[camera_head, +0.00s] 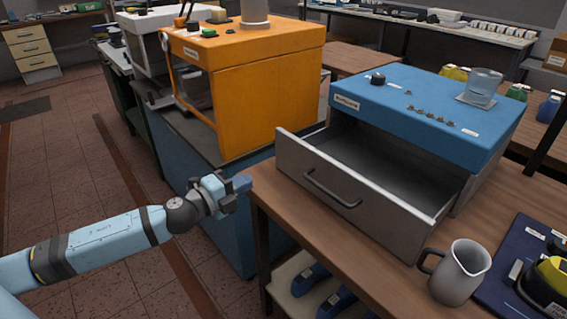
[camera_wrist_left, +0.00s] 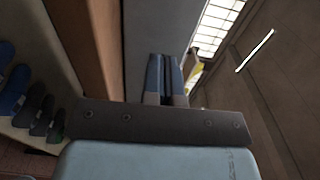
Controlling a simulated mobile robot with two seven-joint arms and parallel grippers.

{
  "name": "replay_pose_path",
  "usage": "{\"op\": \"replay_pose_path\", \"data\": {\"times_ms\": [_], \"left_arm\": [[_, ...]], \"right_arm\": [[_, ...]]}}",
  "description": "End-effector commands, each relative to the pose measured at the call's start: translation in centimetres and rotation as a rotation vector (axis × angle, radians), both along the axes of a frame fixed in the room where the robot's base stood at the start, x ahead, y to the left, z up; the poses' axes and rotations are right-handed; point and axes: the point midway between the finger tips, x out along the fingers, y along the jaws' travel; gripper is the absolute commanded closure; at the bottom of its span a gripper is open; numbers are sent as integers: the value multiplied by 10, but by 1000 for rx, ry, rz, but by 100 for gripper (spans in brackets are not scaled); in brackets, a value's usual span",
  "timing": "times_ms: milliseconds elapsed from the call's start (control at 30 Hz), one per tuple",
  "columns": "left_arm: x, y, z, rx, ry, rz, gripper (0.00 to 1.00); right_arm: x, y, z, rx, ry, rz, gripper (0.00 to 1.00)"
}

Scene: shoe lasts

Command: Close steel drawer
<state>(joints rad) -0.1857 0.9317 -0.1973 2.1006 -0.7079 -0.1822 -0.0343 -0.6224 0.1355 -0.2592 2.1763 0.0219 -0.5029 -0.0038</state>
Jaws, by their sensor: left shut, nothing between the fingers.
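The steel drawer (camera_head: 345,195) is pulled out of the blue-topped unit (camera_head: 430,105) on the wooden table, and its inside looks empty. Its dark bar handle (camera_head: 332,188) is on the front panel. My left gripper (camera_head: 243,183) is shut and empty, left of the drawer front near the table's left corner, apart from the handle. The left wrist view shows its two blue fingertips (camera_wrist_left: 166,78) together. My right gripper is not in view.
A grey metal jug (camera_head: 458,272) stands right of the drawer front, close to it. A dark blue mat (camera_head: 515,270) with items lies at the right. An orange machine (camera_head: 245,80) stands behind my left gripper. Blue shoe lasts (camera_head: 310,277) sit on a shelf below the table.

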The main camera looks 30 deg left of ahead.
Motion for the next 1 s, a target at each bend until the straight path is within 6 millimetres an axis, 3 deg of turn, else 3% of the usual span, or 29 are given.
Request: {"op": "replay_pose_path", "data": {"times_ms": [700, 1000], "left_arm": [[92, -33, 2, 0, -2, 0, 100], [110, -39, 0, 0, 1, 1, 100]], "right_arm": [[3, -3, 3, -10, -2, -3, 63], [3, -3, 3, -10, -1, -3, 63]]}}
